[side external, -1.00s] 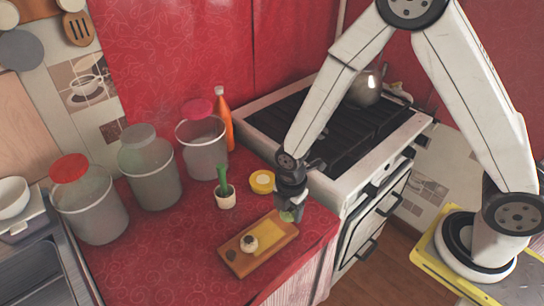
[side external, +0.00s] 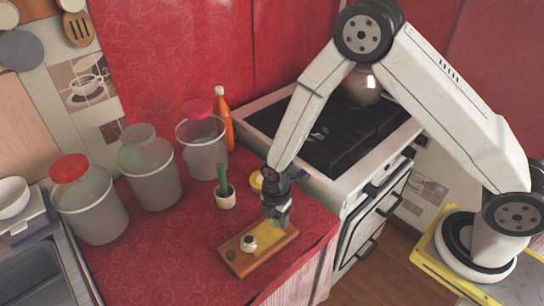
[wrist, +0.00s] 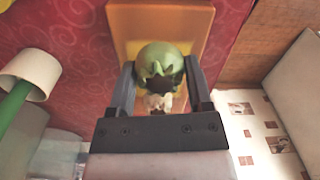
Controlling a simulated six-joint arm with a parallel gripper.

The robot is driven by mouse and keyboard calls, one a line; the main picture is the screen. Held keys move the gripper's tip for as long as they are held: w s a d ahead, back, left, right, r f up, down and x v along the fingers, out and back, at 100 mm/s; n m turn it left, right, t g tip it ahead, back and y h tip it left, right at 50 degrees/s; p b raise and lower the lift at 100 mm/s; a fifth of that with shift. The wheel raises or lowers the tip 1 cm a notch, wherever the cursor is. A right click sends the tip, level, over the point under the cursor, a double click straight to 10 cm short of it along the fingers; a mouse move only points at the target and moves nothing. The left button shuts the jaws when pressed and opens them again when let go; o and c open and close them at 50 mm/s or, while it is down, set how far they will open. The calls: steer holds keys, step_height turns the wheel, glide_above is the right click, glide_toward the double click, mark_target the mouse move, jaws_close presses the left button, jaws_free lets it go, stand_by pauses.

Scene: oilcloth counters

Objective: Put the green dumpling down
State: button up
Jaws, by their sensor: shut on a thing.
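The green dumpling (wrist: 162,62) is round with a dark leafy top and sits between the two fingers of my gripper (wrist: 162,85) in the wrist view. My gripper is shut on it. In the side external view my gripper (side external: 274,222) is over the right part of the wooden board (side external: 240,267), pointing down. The dumpling is mostly hidden there, and I cannot tell whether it touches the board. The board has a yellow area (side external: 270,246). A small white dumpling with a dark top (side external: 249,243) sits on the board, left of my gripper.
A yellow round item (side external: 256,181) is partly hidden behind my arm. Several clear jars and an orange bottle (side external: 223,122) stand further back. The stove (side external: 345,190) is to the right. The red counter ends just right of the board.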

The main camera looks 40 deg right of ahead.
steer(key=shift+f, duration=0.95)
steer(key=shift+f, duration=0.15)
steer(key=o, duration=0.7)
steer(key=shift+c, duration=0.2)
steer(key=shift+r, duration=6.15)
